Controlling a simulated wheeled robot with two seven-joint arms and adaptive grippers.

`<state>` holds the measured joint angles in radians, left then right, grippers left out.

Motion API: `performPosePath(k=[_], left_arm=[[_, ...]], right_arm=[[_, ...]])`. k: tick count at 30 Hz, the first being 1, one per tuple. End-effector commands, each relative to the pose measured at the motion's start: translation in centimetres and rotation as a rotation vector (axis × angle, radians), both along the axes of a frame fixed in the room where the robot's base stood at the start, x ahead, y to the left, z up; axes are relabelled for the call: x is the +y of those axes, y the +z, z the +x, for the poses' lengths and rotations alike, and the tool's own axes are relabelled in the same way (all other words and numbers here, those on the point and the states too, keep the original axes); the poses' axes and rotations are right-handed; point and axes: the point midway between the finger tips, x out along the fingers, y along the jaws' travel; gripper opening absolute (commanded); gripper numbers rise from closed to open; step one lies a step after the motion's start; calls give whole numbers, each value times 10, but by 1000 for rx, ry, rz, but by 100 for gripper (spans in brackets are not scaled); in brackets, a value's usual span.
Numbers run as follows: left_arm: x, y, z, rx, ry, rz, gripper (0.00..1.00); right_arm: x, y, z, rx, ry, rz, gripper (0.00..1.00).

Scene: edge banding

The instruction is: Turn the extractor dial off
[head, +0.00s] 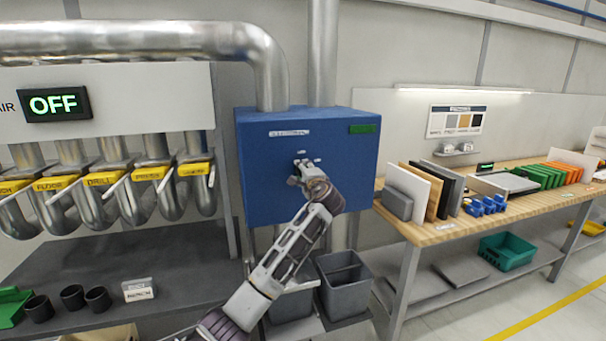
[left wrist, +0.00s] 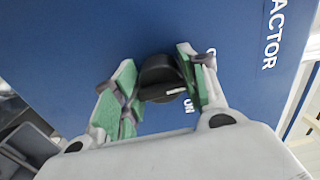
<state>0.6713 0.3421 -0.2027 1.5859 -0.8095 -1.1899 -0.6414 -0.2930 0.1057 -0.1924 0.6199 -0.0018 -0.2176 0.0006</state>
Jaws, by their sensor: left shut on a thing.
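The blue extractor box (head: 350,165) hangs on the wall in the middle of the head view. In the left wrist view its face (left wrist: 95,45) carries a round black dial (left wrist: 158,72) with a white pointer mark. The mark points to the right in that view, close to the "ON" label; another label is partly hidden behind a finger. My left gripper (left wrist: 155,92) has its green-padded fingers on both sides of the dial and is shut on it. In the head view the left gripper (head: 303,170) covers the dial. My right gripper is not in view.
A dark green panel (head: 362,129) is on the box's upper right. A display (head: 54,104) reads "OFF" above several yellow-tagged duct gates. Grey bins (head: 344,290) stand below the box. A wooden bench (head: 440,232) with boards is at the right.

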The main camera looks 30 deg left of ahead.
Motion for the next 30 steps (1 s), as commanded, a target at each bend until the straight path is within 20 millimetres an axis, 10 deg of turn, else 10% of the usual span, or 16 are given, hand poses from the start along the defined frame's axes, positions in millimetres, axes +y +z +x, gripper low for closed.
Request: performPosePath(k=[4,5,9,30], left_arm=[[0,-2,0,3,1,-4,19],[0,-2,0,4,1,-3,46],[0,-2,0,3,0,-2,64],[-15,-1,-11,1,-2,-1,64]], right_arm=[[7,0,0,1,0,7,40],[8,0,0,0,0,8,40],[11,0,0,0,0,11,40],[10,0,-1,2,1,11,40]])
